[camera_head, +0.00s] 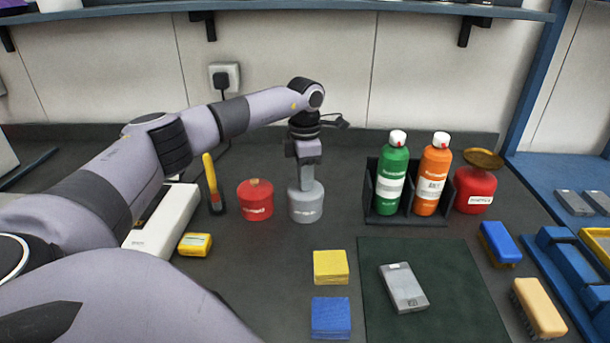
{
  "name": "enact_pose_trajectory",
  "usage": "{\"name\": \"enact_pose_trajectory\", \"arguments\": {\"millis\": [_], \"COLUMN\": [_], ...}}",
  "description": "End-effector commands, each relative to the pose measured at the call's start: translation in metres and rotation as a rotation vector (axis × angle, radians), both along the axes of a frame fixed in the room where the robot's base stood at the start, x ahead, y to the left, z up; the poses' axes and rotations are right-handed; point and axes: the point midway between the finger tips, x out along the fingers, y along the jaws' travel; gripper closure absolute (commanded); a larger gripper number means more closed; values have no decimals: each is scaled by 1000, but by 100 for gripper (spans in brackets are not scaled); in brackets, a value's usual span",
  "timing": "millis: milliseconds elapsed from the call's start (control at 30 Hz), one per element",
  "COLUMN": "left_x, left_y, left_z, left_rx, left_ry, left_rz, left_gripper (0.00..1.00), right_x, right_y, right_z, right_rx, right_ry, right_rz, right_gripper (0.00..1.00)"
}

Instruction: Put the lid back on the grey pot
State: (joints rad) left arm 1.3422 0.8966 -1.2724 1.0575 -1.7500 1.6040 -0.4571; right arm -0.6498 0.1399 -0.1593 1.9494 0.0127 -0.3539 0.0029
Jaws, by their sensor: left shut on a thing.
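My left gripper (307,180) points straight down at the top of the pot and is shut there. The fingers hide the middle of the pot's top. The lid's knob is hidden, and I cannot clearly tell the lid's edge from the pot or whether it is seated. My right gripper is not in view.
A red pot (255,200) stands close on the left. A black rack (410,218) holds a green bottle (391,178) and an orange bottle (432,180). A red container (474,190) has a tilted brass dish (484,158) on top. Yellow (330,267) and blue blocks (331,317) lie in front.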

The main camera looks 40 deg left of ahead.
Motion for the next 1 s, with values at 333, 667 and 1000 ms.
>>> {"name": "enact_pose_trajectory", "arguments": {"millis": [333, 667, 1000], "left_x": [0, 0, 0], "left_y": [0, 0, 0], "left_z": [-2, -2, -2], "left_rx": [0, -1, 0], "left_ry": [0, -1, 0], "left_rz": [0, 0, 0], "left_gripper": [100, 100, 56], "right_x": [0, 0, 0], "right_y": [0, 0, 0], "right_z": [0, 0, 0], "right_rx": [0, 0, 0], "right_ry": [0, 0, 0], "right_rz": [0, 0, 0], "right_gripper": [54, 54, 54]}}
